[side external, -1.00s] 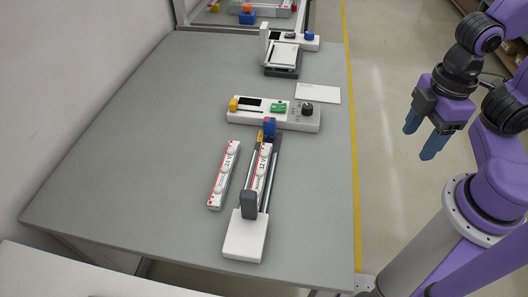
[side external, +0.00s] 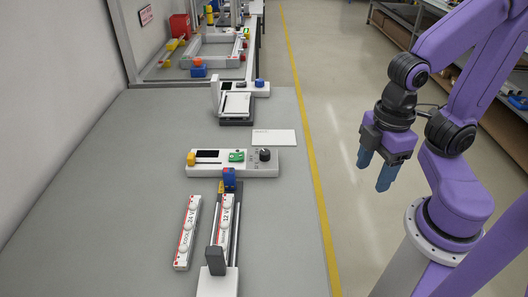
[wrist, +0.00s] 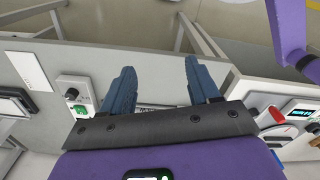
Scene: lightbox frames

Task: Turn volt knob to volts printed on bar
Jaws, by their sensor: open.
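The volt knob (side external: 264,155) is black and round, at the right end of a white control box (side external: 252,168) with a dark display, a green switch (side external: 236,156) and a yellow part. In the wrist view a dark knob (wrist: 71,93) shows beside a green switch. A white bar printed 12 V (side external: 227,228) lies in a rail fixture (side external: 205,285), between a blue block and a dark grey block. Another bar printed 24 V (side external: 187,232) lies left of it. My gripper (side external: 375,172) is open and empty, right of the bench, apart from the knob; its blue fingers (wrist: 160,68) point down.
A blank white card (side external: 274,137) lies behind the control box. Farther back stand a scale-like device (side external: 237,105) and a grey frame (side external: 215,50) with coloured parts. The bench right of the box is clear.

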